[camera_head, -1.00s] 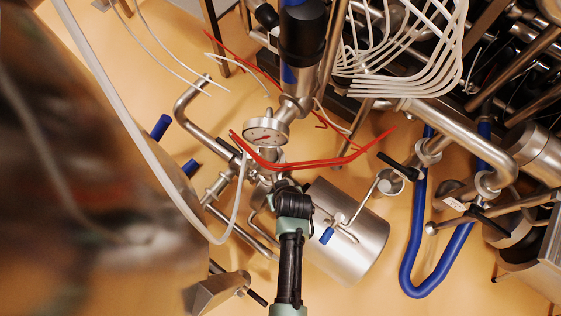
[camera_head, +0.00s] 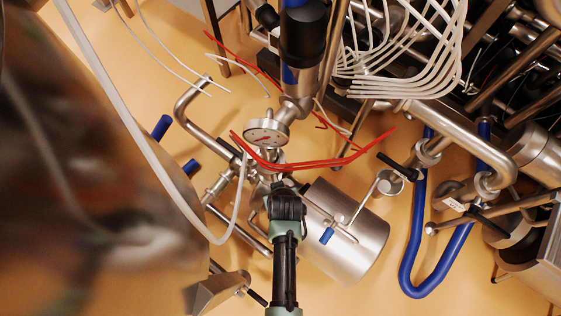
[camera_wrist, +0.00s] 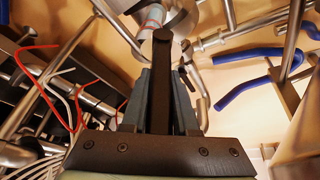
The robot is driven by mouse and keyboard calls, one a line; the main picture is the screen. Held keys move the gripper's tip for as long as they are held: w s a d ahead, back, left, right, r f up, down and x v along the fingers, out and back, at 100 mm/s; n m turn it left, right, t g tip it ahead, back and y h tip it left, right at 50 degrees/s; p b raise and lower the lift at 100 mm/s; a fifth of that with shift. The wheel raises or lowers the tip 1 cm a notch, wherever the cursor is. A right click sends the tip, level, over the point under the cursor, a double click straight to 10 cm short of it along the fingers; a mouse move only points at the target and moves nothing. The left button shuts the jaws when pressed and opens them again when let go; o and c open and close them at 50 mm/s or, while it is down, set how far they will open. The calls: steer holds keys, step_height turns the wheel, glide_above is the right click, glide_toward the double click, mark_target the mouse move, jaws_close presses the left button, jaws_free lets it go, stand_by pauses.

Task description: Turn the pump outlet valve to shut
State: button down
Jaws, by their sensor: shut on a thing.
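My gripper (camera_head: 281,187) is in the middle of the head view, just below a round pressure gauge (camera_head: 266,133) and beside the steel cylinder (camera_head: 345,235). In the wrist view the fingers of my gripper (camera_wrist: 163,85) are shut on a black bar-shaped valve handle (camera_wrist: 162,55), which stands up between them. The handle is taken to be that of the pump outlet valve. In the head view my wrist hides most of the valve body, so its exact handle angle cannot be told.
A red hose (camera_head: 300,166) crosses right by my gripper. A pale hose (camera_head: 233,218) loops at its left. Another black-handled valve (camera_head: 398,168) and a blue hose (camera_head: 418,240) are at the right. A large blurred steel vessel (camera_head: 70,190) fills the left.

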steer(key=shift+s+a+f+n+t+h+b, duration=0.15)
steer(key=shift+a+f+n+t+h+b, duration=0.15)
steer(key=shift+a+h+b, duration=0.45)
steer(key=shift+s+a+f+n+t+h+b, duration=0.2)
steer(key=shift+a+t+h+b, duration=0.2)
steer(key=shift+h+b, duration=0.65)
steer(key=shift+s+a+f+n+t+h+b, duration=0.25)
steer(key=shift+a+h+b, duration=0.35)
steer(key=shift+h, duration=0.6)
